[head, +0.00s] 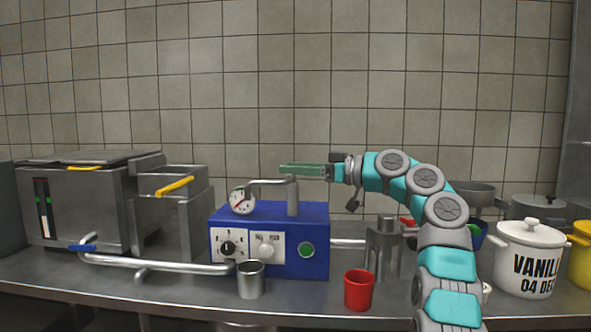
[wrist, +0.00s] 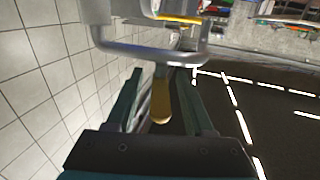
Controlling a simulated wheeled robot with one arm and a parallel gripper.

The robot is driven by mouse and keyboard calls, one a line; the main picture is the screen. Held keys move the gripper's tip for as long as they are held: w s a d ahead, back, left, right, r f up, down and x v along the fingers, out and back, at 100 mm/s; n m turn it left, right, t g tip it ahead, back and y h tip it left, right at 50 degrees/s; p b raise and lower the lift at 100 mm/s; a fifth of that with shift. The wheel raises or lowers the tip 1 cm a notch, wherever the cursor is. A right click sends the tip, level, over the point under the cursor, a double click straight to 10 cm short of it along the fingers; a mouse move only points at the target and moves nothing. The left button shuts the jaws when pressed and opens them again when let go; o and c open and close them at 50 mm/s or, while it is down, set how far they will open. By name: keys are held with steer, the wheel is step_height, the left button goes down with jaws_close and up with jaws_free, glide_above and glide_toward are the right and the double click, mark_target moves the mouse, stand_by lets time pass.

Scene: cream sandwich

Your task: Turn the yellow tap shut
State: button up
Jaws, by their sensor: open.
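In the wrist view, a yellow lever (wrist: 160,98), which looks like the yellow tap's handle, lies between the two fingers of my gripper (wrist: 163,74). Its rounded end points toward my palm, and its far end is near a bent metal pipe. There are visible gaps between the lever and both fingers. In the head view, my gripper (head: 285,169) is level, pointing left, just above the upright metal post (head: 293,198) on the blue machine (head: 300,225). The lever cannot be seen there; the near finger seems to hide it. My gripper is open and holds nothing.
A round gauge (head: 242,200) and bent pipe (head: 265,182) stand beside the post. A metal cup (head: 251,280) and red cup (head: 359,290) stand in front. The fryer (head: 85,205) with a yellow basket handle (head: 175,187) is left; a white vanilla pot (head: 525,260) is right.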

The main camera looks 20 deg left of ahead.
steer(key=shift+d, duration=0.1)
steer(key=d+b, duration=0.1)
steer(key=d, duration=0.6)
steer(key=shift+d, duration=0.3)
steer(key=shift+b, duration=0.3)
